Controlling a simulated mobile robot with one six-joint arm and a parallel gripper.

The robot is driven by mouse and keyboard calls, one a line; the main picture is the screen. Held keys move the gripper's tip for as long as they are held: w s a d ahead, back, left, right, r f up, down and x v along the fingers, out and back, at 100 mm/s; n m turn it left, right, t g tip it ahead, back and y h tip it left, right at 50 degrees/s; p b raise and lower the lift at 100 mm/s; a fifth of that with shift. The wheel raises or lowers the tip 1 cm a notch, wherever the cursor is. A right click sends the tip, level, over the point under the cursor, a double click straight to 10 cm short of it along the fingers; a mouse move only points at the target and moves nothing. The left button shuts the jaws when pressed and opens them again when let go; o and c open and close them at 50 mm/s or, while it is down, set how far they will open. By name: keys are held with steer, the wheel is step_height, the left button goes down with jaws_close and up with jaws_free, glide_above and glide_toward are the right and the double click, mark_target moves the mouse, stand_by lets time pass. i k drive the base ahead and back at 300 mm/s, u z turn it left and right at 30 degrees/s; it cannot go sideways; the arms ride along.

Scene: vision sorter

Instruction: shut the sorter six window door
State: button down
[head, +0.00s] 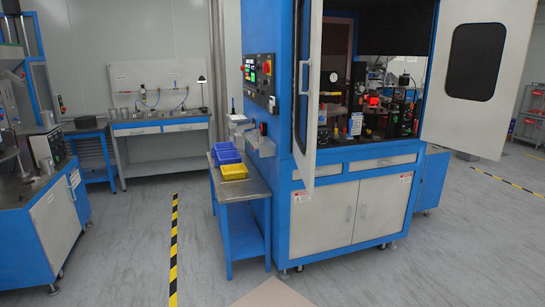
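The blue and white sorter (280,190) stands right of centre in the head view, its upper bay open at the front. Its left window door (316,60) is swung out towards me, seen nearly edge-on, with a handle (303,76) on its near side. Its right window door (447,110), a pale panel with a dark rounded window (477,60), is swung wide open to the right. No number that marks this machine as sorter six is readable. My gripper is not in view.
A blue side table (247,200) with blue (225,153) and yellow (233,172) bins stands against the sorter's left side. A control panel (260,82) is above it. Another blue machine (55,220) is at left, a workbench (160,128) behind. The front floor is largely clear.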

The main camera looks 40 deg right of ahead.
mark_target(308, 12)
steer(key=u, duration=0.1)
steer(key=i, duration=1)
steer(key=u, duration=0.1)
steer(key=k, duration=0.95)
steer(key=z, duration=0.15)
steer(key=i, duration=0.6)
steer(key=u, duration=0.05)
